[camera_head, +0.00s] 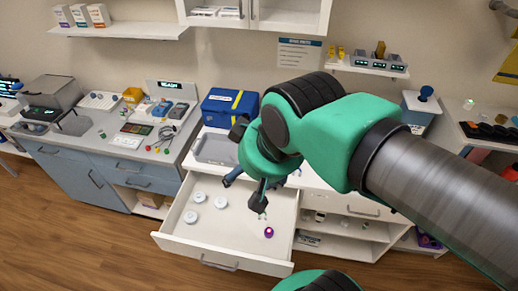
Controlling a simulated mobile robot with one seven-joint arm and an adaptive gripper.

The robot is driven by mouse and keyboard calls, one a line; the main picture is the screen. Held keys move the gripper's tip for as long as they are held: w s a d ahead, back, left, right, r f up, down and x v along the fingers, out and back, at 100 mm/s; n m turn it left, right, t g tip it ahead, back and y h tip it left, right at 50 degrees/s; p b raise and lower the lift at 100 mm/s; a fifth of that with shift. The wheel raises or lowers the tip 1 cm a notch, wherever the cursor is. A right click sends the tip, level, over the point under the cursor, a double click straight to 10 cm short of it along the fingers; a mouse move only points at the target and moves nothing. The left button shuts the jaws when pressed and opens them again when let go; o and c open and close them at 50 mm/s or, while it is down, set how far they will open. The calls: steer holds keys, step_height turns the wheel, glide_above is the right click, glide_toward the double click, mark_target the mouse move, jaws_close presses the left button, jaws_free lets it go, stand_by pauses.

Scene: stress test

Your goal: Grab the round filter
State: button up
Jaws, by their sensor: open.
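An open white drawer (172,237) is pulled out below the counter. On its floor, towards the left, lie three small white round pieces that look like round filters: one at the back (199,197), one at the front left (190,216) and one to the right (220,202). A small purple round item (269,232) lies near the drawer's front right. My gripper (243,195) hangs over the back right of the drawer with its fingers apart, to the right of the white pieces and apart from them. My arm hides part of the counter behind.
A blue box (229,107) and a grey tray (216,149) stand on the counter behind the drawer. A bench (103,142) with devices is on the left. Open shelves (340,232) are right of the drawer. The drawer's middle floor is clear.

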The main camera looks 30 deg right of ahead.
steer(key=w+d+f+g, duration=0.1)
steer(key=w+d+f, duration=0.1)
steer(key=w+d, duration=0.35)
steer(key=w+d+f+m+g, duration=0.1)
steer(key=w+d+f, duration=0.1)
steer(key=w, duration=0.7)
steer(key=w+d+f+g, duration=0.1)
steer(key=w+d+f, duration=0.1)
steer(key=w+d, duration=0.35)
steer(key=w+d+f+g, duration=0.1)
steer(key=w+d+f, duration=0.3)
steer(key=d+f, duration=0.1)
steer(key=w+d+f+p, duration=0.1)
steer(key=w+d+f, duration=0.3)
steer(key=f, duration=0.4)
steer(key=w+d+f+g, duration=0.1)
steer(key=w+d+f, duration=0.3)
steer(key=d+f, duration=0.2)
steer(key=shift+f+m+g+p, duration=0.3)
steer(key=shift+f, duration=0.35)
steer(key=shift+f, duration=0.1)
steer(key=shift+f+b, duration=0.55)
steer(key=shift+f, duration=3.65)
